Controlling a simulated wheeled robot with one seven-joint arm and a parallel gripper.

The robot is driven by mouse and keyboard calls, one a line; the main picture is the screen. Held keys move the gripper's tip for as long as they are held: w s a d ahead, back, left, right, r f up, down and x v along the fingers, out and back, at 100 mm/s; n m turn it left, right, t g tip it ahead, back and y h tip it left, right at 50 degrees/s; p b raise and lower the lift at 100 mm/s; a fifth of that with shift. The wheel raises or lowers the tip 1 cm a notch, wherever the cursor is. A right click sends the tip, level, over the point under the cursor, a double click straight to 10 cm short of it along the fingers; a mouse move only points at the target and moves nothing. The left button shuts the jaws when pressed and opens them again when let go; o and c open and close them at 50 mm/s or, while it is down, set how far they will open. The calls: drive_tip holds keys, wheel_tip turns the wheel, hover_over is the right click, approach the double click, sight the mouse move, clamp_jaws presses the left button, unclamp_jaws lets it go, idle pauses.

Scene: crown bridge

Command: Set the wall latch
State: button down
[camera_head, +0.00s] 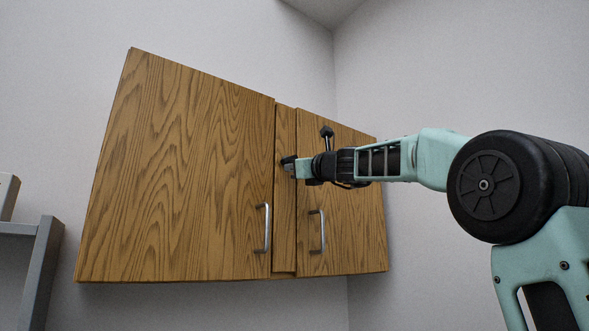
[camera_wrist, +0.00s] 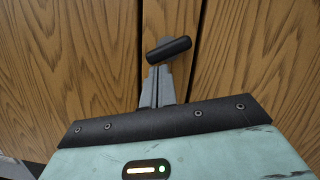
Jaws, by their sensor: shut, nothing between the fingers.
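The wall latch shows in the wrist view as a short black lever (camera_wrist: 168,50), slightly tilted with its right end higher. It sits over the narrow strip between the two cabinet doors. My gripper (camera_wrist: 158,80) is shut and empty, with its grey fingertips just below the lever in that view. Whether they touch it cannot be told. In the head view my gripper (camera_head: 297,167) reaches in from the right to the upper part of the middle strip (camera_head: 285,215). A dark piece at its tip there is probably the latch, mostly hidden by the gripper.
The wooden wall cabinet has a wide left door (camera_head: 180,180) and a narrower right door (camera_head: 350,235), both shut. Each has a metal bar handle, left (camera_head: 265,228) and right (camera_head: 318,231), below my gripper. A grey frame (camera_head: 42,265) stands at the lower left.

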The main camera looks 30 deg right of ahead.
drive_tip(key=shift+a+r+m+h, duration=0.1)
drive_tip(key=shift+a+m+h, duration=0.15)
drive_tip(key=shift+m, duration=0.5)
drive_tip(key=shift+a+m+h, duration=0.1)
drive_tip(key=shift+m+h, duration=0.25)
drive_tip(key=shift+m, duration=0.4)
